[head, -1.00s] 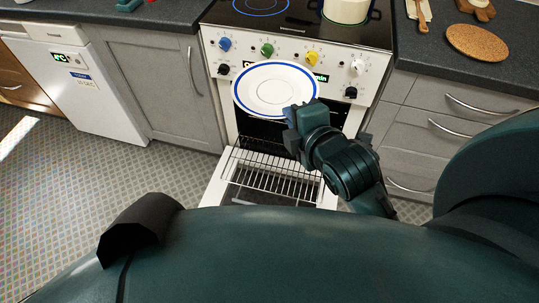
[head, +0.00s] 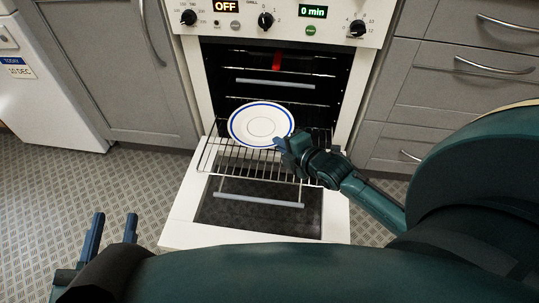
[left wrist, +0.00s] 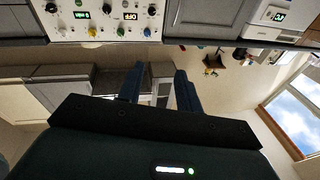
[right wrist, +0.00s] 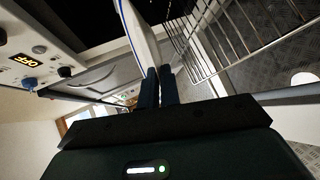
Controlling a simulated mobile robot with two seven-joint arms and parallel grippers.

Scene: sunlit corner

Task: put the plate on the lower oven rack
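The plate (head: 262,124), white with blue rings, is at the oven opening, over the back part of the pulled-out lower rack (head: 222,158). My right gripper (head: 284,146) is shut on its right rim. The right wrist view shows the plate (right wrist: 140,32) steeply edge-on between the fingers, with the rack (right wrist: 235,45) beside it. I cannot tell whether the plate touches the rack. My left gripper (head: 111,217) is open and empty at the lower left, away from the oven. The oven (head: 187,75) is open, its interior dark.
The oven door (head: 185,215) is folded down below the rack. Inside, a metal bar (head: 275,84) and a red item (head: 277,61) show above the plate. Grey drawers (head: 425,85) stand at right and a grey cabinet (head: 130,70) at left. The floor at left is clear.

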